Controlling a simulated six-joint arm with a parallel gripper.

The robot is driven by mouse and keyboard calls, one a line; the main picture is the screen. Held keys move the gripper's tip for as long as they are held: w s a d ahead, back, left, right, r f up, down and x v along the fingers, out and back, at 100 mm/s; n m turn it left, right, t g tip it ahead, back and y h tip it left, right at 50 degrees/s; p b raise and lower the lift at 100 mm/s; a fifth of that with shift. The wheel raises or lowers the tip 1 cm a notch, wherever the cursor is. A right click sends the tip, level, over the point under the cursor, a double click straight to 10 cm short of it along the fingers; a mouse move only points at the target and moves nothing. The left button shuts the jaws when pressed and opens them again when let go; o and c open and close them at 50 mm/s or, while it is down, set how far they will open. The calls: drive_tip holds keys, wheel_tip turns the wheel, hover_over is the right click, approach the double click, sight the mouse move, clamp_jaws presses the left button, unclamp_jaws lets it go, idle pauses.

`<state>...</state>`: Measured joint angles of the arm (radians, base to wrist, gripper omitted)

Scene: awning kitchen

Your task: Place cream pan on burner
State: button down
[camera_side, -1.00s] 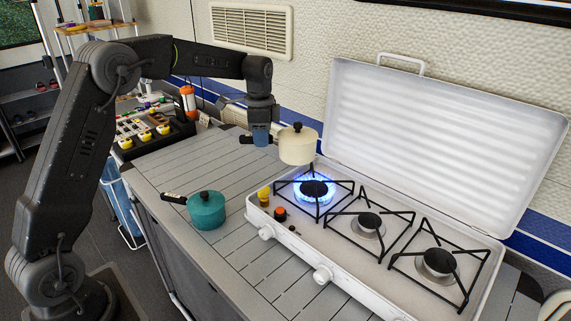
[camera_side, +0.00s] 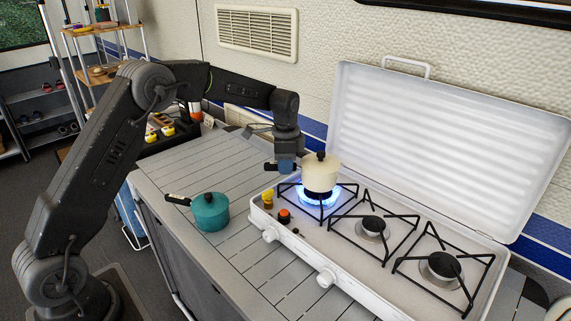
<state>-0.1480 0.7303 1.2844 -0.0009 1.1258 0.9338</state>
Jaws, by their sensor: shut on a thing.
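The cream pan (camera_side: 320,174) with its dark lid knob is over the lit burner (camera_side: 318,198) at the left end of the white stove (camera_side: 350,250). Its base looks at or just above the grate; I cannot tell whether it touches. Blue flame shows around and below it. My gripper (camera_side: 285,166) is shut on the pan's dark handle, to the left of the pan body. The pan looks upright. The fingertips are small and partly hidden by the handle.
A teal pan (camera_side: 210,212) with a lid stands on the grey slatted counter (camera_side: 195,165), left of the stove. Two other burners (camera_side: 373,226) with black grates are empty. The stove's white lid (camera_side: 440,140) stands open behind. A small yellow item (camera_side: 268,198) sits at the stove's left corner.

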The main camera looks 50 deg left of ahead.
drive_tip(key=shift+f, duration=0.1)
drive_tip(key=c, duration=1)
unclamp_jaws()
drive_tip(key=shift+c, duration=0.2)
drive_tip(key=s+d+r+n+t, duration=0.1)
drive_tip(key=s+r, duration=0.2)
drive_tip(key=r, duration=0.6)
drive_tip(key=s+d+r+n, duration=0.1)
drive_tip(key=s+d+r, duration=0.15)
drive_tip(key=r, duration=0.65)
drive_tip(key=s+d+r+n+t, duration=0.2)
drive_tip(key=s, duration=0.9)
drive_tip(key=s+d+f+n+t, duration=0.1)
drive_tip(key=s+f+n, duration=0.1)
drive_tip(key=s, duration=0.6)
drive_tip(key=s+d+f+n+t, duration=0.1)
drive_tip(key=s+f+n, duration=0.2)
drive_tip(key=s, duration=0.6)
drive_tip(key=shift+d+f+t, duration=0.25)
drive_tip(key=shift+f+t, duration=0.05)
drive_tip(key=shift+f, duration=0.3)
